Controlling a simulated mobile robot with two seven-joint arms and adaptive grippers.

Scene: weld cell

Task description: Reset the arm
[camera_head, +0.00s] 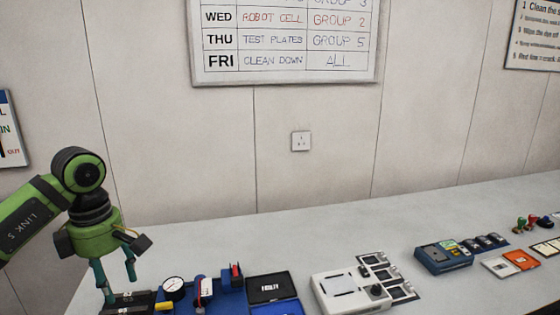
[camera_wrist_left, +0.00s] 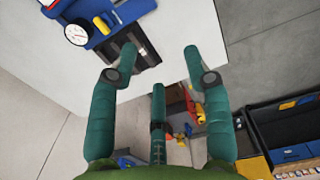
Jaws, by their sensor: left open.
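My left arm (camera_head: 38,212) comes in from the left in the head view, its green links bent down at the wrist. My left gripper (camera_head: 119,287) hangs from it with its teal fingers pointing down, over the near left end of the bench. In the left wrist view the fingers of my left gripper (camera_wrist_left: 160,62) are spread apart, with nothing between them. They are by the bench edge, close to a black tray (camera_wrist_left: 142,48). My right gripper is in neither view.
The pale bench (camera_head: 220,243) runs along the wall. A blue fixture with a round gauge (camera_head: 173,288), a white device (camera_head: 350,292) and a blue-grey device (camera_head: 442,257) stand on it. Black bins (camera_wrist_left: 285,120) are below the bench edge.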

